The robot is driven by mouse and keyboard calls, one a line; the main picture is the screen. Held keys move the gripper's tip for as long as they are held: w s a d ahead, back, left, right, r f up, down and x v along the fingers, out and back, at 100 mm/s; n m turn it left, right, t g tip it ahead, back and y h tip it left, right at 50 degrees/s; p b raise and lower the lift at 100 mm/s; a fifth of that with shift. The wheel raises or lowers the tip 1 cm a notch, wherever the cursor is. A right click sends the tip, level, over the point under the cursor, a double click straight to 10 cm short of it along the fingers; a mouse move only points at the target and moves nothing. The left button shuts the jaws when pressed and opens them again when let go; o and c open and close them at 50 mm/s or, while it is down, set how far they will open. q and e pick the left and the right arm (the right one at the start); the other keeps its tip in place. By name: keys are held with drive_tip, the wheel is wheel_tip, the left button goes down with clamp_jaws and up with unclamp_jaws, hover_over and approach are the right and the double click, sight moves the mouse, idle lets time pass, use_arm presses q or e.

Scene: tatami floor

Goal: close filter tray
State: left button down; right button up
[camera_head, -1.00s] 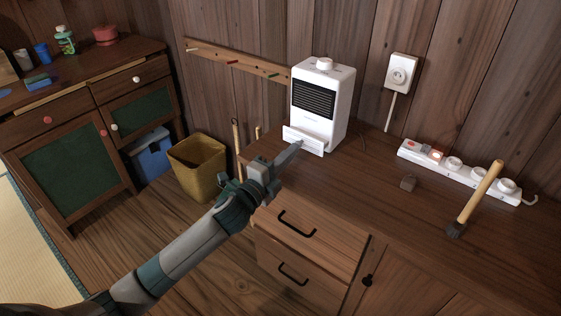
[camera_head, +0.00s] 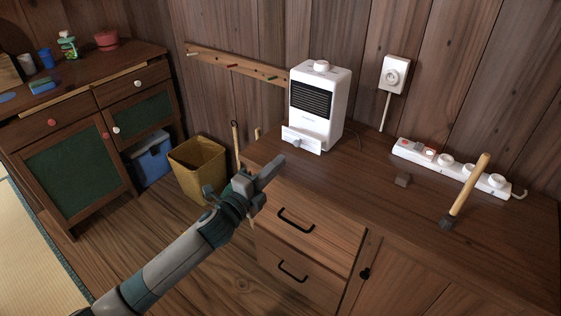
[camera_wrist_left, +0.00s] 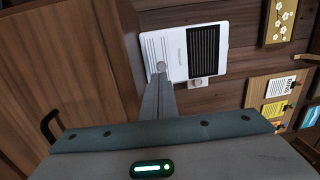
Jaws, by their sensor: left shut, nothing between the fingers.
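The white appliance (camera_head: 318,103) with a black grille stands at the back of the wooden counter. Its filter tray (camera_head: 303,143) is the white panel low on its front, with a small round knob; it still sticks out in front of the body. The appliance also shows in the left wrist view (camera_wrist_left: 182,55), with the tray (camera_wrist_left: 152,48) on its left side. My left gripper (camera_head: 281,160) is shut and empty, in front of the tray and apart from it in the head view. In the wrist view its fingers (camera_wrist_left: 161,78) overlap the knob. My right gripper is out of view.
A yellow bin (camera_head: 197,168) stands on the floor at left. A peg rail (camera_head: 235,66) is on the wall.

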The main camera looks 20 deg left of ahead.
use_arm(q)
drive_tip(key=v, duration=0.8)
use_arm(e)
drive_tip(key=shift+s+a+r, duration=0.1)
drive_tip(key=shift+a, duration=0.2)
use_arm(q)
drive_tip(key=shift+r, duration=0.1)
